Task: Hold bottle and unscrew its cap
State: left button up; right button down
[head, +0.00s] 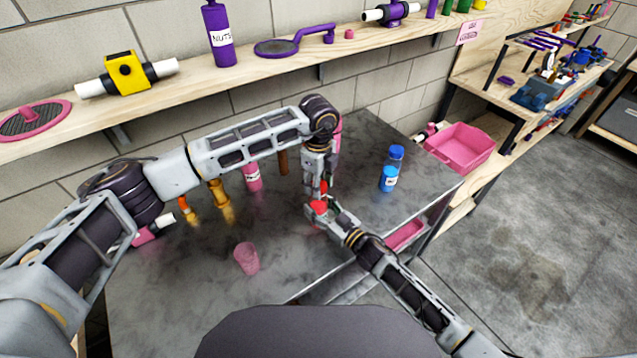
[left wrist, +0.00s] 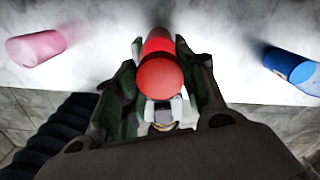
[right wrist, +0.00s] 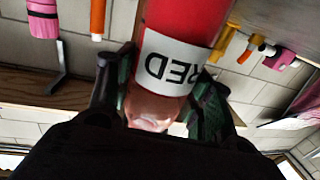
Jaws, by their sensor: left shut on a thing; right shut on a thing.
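A red bottle (right wrist: 185,25) with a white label reading RED shows close up in the right wrist view. My right gripper (right wrist: 165,100) is shut around its body from the side. In the left wrist view the round red cap (left wrist: 160,80) lies between the fingers of my left gripper (left wrist: 158,75), which is shut on it from above. In the head view the left gripper (head: 322,188) points down just above the right gripper (head: 325,212), with only small red parts of the bottle (head: 318,207) showing. Whether the cap is still joined to the bottle is hidden.
A blue bottle (head: 389,172) stands right of the grippers. A pink cup (head: 247,258) is on the front left of the grey table. A pink bottle (head: 253,178) and orange items (head: 220,200) stand behind my left arm. A pink bin (head: 460,148) is beyond the table's right edge.

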pick_arm(q)
jog(key=shift+r, duration=1.15)
dwell(1.0)
jog(key=shift+r, duration=2)
pick_arm(e)
jog(key=c, duration=0.5)
grip_release()
jog(key=shift+s+d, duration=0.1)
jog(key=shift+v, duration=5.9)
